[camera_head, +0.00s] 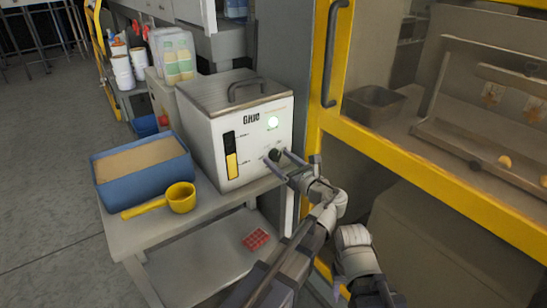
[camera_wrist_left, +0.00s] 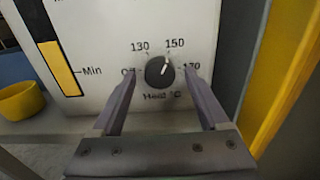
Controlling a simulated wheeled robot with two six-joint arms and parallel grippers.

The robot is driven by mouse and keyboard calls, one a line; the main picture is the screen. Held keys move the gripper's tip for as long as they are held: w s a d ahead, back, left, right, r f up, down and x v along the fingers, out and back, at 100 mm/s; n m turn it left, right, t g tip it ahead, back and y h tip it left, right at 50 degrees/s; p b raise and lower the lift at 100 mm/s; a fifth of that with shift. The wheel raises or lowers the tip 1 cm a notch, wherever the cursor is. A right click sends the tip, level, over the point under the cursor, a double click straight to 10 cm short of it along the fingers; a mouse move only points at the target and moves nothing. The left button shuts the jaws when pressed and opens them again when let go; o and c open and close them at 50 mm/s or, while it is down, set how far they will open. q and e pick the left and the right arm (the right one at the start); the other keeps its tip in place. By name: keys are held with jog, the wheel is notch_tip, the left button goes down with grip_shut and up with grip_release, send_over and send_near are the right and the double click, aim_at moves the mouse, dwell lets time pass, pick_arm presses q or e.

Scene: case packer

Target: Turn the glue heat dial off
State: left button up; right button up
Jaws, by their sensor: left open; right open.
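The glue heat dial (camera_head: 275,155) is a small dark round knob on the front of the white glue machine (camera_head: 215,140). In the left wrist view the dial (camera_wrist_left: 159,72) has a white mark pointing up and slightly right, toward 150. Off is printed at its left, 130 at upper left and 170 at right. My left gripper (camera_wrist_left: 158,80) is open, with one finger on each side of the dial and visible gaps between. In the head view my left gripper (camera_head: 279,157) is at the dial. My right gripper (camera_head: 372,293) is low at the bottom edge, open and partly cut off.
A yellow-framed door (camera_head: 420,175) stands close on the right.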

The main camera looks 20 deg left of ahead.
pick_arm(q)
jog(key=shift+d, duration=0.1)
grip_shut()
dwell(0.5)
